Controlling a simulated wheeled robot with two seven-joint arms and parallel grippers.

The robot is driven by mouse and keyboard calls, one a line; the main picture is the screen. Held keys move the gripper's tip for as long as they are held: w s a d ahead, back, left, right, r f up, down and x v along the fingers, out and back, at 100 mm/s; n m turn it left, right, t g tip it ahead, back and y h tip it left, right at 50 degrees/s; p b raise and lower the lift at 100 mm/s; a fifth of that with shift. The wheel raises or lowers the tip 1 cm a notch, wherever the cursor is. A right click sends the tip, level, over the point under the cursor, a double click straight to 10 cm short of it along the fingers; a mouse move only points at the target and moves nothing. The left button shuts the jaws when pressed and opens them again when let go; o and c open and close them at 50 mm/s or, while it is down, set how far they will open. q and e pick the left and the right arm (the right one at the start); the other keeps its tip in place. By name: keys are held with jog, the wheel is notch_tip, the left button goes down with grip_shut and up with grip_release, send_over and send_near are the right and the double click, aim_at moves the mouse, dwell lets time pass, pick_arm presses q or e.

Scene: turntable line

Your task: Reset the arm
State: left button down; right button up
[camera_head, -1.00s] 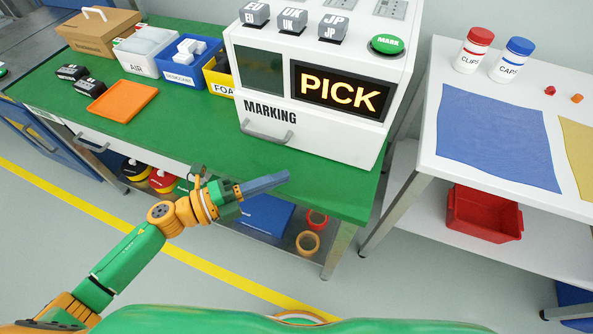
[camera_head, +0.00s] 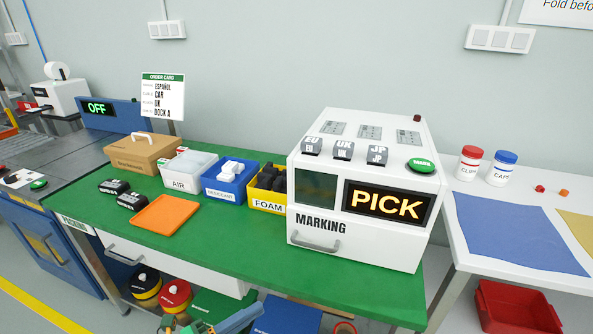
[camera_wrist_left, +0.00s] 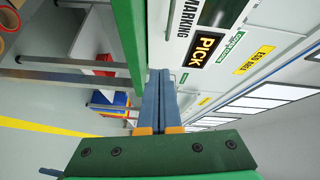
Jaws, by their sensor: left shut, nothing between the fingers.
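My left gripper (camera_head: 240,318) shows at the bottom edge of the head view, low in front of the green bench. In the left wrist view its two blue fingers (camera_wrist_left: 161,100) lie side by side, shut, with nothing between them. The fingers point toward the bench edge and the marking machine (camera_wrist_left: 208,45). Most of my left arm is out of the head view. My right gripper is not in view.
The green bench (camera_head: 110,222) carries the marking machine (camera_head: 330,262) reading PICK, an orange tray (camera_head: 166,214), a cardboard box (camera_head: 140,155) and several bins. A white table (camera_head: 470,215) with a blue mat (camera_head: 515,240) stands at right. Spools sit on the shelf below.

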pick_arm(q)
jog(key=s+a+f+n+y+p, duration=0.2)
jog(key=a+f+n+y, duration=0.35)
jog(key=f+n, duration=0.3)
jog(key=s+a+f+n+y+p, duration=0.2)
jog(key=a+f+n+y, duration=0.4)
jog(key=f, duration=0.4)
jog(key=s+d+f+n+g+p, duration=0.1)
jog(key=s+f+n+g, duration=0.2)
jog(key=s, duration=0.6)
jog(key=s+f+n+g+y+p, duration=0.1)
jog(key=s+f+n+g, duration=0.2)
jog(key=s, duration=0.6)
jog(key=s+d+f+n+g+y+p, duration=0.1)
jog(key=s+f+n+g, duration=0.2)
jog(key=s, duration=0.6)
notch_tip(320, 180, down, 3)
jog(key=shift+s+d+r+g, duration=0.2)
jog(key=shift+d+g, duration=0.1)
jog(key=shift+g, duration=0.2)
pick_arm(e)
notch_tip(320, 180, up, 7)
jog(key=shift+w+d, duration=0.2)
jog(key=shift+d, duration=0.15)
pick_arm(q)
jog(key=shift+w+y, duration=0.1)
jog(key=shift+y, duration=0.15)
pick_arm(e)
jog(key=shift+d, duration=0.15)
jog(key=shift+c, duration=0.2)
